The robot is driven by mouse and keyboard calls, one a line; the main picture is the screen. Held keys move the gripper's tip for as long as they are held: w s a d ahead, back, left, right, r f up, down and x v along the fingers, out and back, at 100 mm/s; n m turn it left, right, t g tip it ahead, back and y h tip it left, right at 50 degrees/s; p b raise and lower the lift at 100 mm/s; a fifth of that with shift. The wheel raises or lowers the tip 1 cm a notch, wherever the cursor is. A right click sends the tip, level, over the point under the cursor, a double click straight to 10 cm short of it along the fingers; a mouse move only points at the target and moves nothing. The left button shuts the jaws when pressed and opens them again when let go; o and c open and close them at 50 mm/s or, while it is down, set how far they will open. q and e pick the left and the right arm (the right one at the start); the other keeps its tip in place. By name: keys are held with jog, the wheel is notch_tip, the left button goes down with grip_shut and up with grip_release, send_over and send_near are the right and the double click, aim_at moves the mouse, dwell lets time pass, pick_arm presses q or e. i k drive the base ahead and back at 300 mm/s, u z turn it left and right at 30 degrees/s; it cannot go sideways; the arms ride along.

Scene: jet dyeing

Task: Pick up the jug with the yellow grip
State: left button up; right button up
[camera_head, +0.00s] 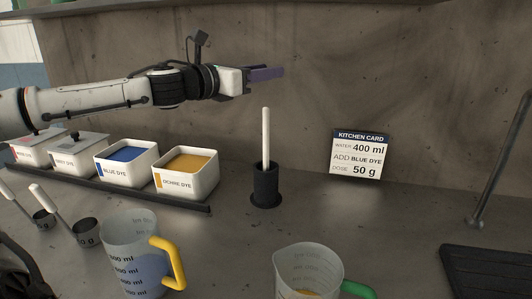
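The jug with the yellow grip (122,238) stands upright on the counter at the lower left. It is clear, with printed ml marks, and bluish liquid shows inside. Its yellow grip (172,262) is on its right side. My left gripper (266,74) is raised well above the counter, up and to the right of the jug and apart from it. It points right, and its fingers are seen side-on, so I cannot tell whether they are apart. Nothing is seen hanging from it. My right gripper is out of view.
A clear jug with a green grip (308,262) stands at the bottom centre. Dye bins, blue (127,172) and ochre (186,184) open, sit on a dark rack. Scoops (88,236) lie left of the jug. A white rod stands in a black holder (266,185). A kitchen card (358,156) stands behind.

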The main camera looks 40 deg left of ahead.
aim_at(134, 245)
jog(key=z, duration=0.05)
jog(key=k, duration=2)
jog(key=u, duration=0.05)
